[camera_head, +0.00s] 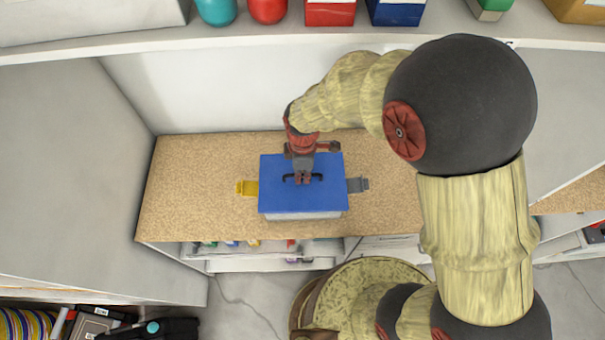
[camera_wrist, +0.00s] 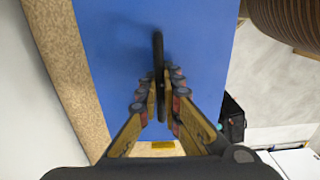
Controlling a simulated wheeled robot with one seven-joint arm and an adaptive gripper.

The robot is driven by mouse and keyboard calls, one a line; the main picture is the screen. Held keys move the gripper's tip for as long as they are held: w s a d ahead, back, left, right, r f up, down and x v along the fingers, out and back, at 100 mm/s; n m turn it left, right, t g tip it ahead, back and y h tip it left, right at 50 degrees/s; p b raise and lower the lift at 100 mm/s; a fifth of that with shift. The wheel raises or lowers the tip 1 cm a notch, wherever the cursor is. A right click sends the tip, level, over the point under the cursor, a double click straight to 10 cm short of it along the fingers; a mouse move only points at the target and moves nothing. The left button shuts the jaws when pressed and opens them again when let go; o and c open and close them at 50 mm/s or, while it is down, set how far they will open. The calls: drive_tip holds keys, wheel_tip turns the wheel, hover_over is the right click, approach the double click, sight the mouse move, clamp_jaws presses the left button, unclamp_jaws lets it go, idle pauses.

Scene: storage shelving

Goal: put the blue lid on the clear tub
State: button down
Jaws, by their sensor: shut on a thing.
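The blue lid (camera_head: 275,198) lies over the clear tub (camera_head: 305,215) on the speckled shelf in the head view. The tub's pale wall shows only as a strip below the lid's front edge. A yellow latch (camera_head: 246,188) sticks out at the left and a grey latch (camera_head: 357,184) at the right. My gripper (camera_head: 302,177) is shut on the lid's dark handle, at the middle of the lid. In the wrist view the lid (camera_wrist: 205,45) fills the middle, and my gripper (camera_wrist: 160,95) pinches the black handle (camera_wrist: 158,50). I cannot tell whether the lid touches the rim all round.
The speckled shelf board (camera_head: 195,190) is bare left and right of the tub. An upper shelf (camera_head: 250,38) with several coloured containers runs above. A grey side panel (camera_head: 75,170) stands at the left. A lower shelf (camera_head: 265,263) holds small items.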

drive_tip(key=c, duration=1.9)
unclamp_jaws()
wheel_tip(320, 180, up, 12)
drive_tip(key=shift+w, duration=0.1)
drive_tip(key=s+d+r+m+t+b, duration=0.1)
drive_tip(key=s+d+m+t+b, duration=0.2)
drive_tip(key=s+d+m+b, duration=0.3)
drive_tip(key=s+d+r+m+t+b, duration=0.1)
drive_tip(key=s+d+m+t+b, duration=0.1)
drive_tip(key=s+d+m+b, duration=0.4)
drive_tip(key=d+m+b, duration=0.4)
drive_tip(key=d+m, duration=0.2)
drive_tip(key=d, duration=0.2)
drive_tip(key=shift+m+t, duration=0.3)
drive_tip(key=shift+t, duration=0.1)
